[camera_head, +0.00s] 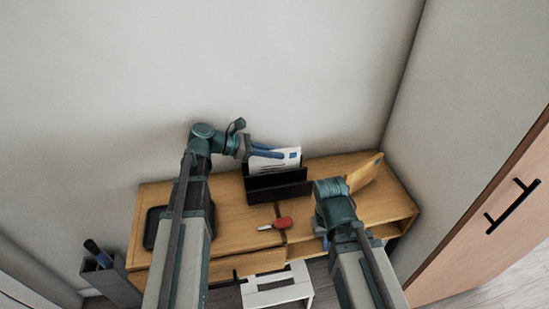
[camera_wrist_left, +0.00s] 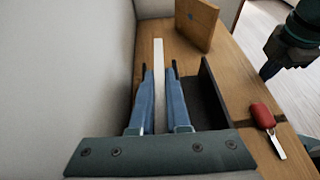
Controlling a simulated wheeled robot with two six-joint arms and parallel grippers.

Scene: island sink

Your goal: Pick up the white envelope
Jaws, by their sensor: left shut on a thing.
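The white envelope (camera_head: 290,160) stands upright at the black letter holder (camera_head: 280,190) on the wooden desk, with some print and a blue mark on its face. My left gripper (camera_head: 268,151) is shut on its upper part. In the left wrist view the envelope (camera_wrist_left: 158,58) shows edge-on as a thin white strip between the two blue fingers, beside the dark holder (camera_wrist_left: 213,95). The holder's front hides the envelope's lower part in the head view. My right gripper (camera_head: 330,190) hangs over the right part of the desk; its fingers cannot be made out.
A red item with a white end (camera_head: 284,222) lies in front of the holder. A wooden panel (camera_head: 364,172) stands at the desk's right rear. A black tray (camera_head: 153,228) lies at the left. A wall is close behind; a white stool (camera_head: 277,290) stands in front.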

